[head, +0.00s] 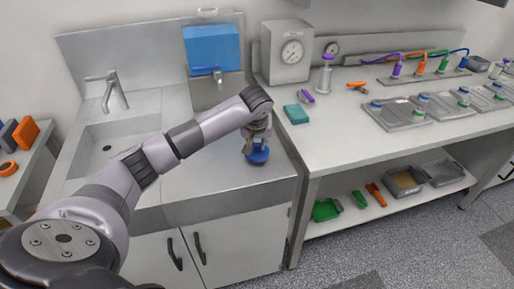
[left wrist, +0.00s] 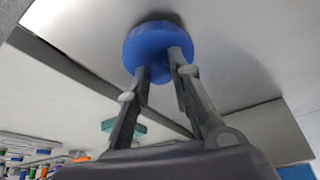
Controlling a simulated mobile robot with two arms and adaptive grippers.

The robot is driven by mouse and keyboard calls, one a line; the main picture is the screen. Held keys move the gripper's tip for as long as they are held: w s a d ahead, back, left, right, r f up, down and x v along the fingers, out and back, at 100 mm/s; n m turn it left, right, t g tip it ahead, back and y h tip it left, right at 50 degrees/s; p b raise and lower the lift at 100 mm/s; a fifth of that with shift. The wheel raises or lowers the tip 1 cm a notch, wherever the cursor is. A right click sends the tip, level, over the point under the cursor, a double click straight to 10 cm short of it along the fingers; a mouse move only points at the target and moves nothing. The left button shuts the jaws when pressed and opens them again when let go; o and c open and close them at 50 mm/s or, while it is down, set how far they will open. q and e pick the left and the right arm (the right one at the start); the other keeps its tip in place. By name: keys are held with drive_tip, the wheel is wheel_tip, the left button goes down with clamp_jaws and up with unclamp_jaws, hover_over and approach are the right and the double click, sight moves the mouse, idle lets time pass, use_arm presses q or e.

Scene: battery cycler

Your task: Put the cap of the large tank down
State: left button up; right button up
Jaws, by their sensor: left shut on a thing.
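The cap (head: 259,156) is a round blue disc with a small knob, at the right part of the sink counter. My left gripper (head: 254,144) is above it, pointing down. In the left wrist view, the two fingers (left wrist: 160,62) are closed on the knob of the blue cap (left wrist: 155,38). The cap is at or very close above the grey counter top; I cannot tell whether it touches. The large blue tank (head: 212,48) with a tap stands at the back, behind my arm. My right gripper is not in view.
The sink (head: 118,144) with its faucet (head: 107,90) is left on the same counter (head: 215,180). A workbench on the right holds a gauge box (head: 286,52), a teal block (head: 296,114) and grey trays (head: 398,115). Counter around the cap is clear.

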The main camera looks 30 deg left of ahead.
use_arm(q)
wheel_tip(320, 180, down, 2)
drive_tip(key=shift+f, duration=0.3)
drive_tip(key=o, duration=0.8)
drive_tip(key=shift+o, duration=0.2)
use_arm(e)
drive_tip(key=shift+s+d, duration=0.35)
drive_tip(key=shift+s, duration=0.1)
use_arm(q)
drive_tip(key=shift+r, duration=0.1)
drive_tip(key=shift+r, duration=0.15)
drive_tip(key=shift+d+r, duration=0.1)
drive_tip(key=shift+r, duration=0.25)
drive_tip(key=b+v, duration=0.2)
drive_tip(key=v, duration=0.9)
drive_tip(key=shift+s, duration=0.2)
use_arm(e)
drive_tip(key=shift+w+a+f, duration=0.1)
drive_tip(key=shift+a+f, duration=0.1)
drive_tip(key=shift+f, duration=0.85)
